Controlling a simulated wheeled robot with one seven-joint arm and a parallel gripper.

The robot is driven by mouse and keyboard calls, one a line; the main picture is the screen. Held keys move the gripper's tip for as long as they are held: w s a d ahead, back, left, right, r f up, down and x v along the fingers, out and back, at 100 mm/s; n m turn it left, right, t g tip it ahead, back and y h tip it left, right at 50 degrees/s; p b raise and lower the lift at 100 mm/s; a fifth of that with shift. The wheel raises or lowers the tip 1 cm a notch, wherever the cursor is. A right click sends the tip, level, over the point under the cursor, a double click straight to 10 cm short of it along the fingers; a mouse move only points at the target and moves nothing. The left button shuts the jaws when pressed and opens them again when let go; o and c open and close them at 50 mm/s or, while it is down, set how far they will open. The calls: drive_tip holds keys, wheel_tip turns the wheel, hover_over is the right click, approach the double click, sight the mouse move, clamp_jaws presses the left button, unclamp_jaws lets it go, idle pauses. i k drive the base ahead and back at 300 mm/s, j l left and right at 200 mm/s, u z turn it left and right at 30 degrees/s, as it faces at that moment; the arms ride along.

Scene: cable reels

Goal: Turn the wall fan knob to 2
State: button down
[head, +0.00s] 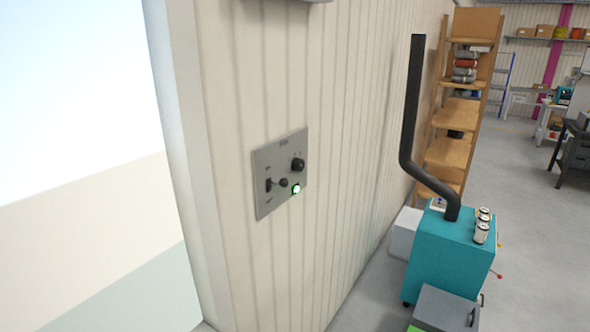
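A grey metal control panel (281,172) is fixed to the white ribbed wall, left of the picture's middle. A round black knob (298,165) sits at its upper right. Its pointer and the marks around it are too small to read. A second dark knob or lever end (283,183) sticks out near the panel's middle, beside a black switch (269,185) at the left. A green light (296,189) glows at the lower right. Small lettering on the panel is not legible. My gripper is not in view.
A teal wheeled cabinet (440,255) with a black bent pipe (411,100) and several cans stands right of the panel. A grey box (446,309) is in front of it. A wooden shelf (455,155) stands behind. Open floor (528,215) lies at the right.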

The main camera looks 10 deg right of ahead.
sight(297, 164)
drive_tip(key=i+l+u, duration=0.25)
drive_tip(key=i+l, duration=0.6)
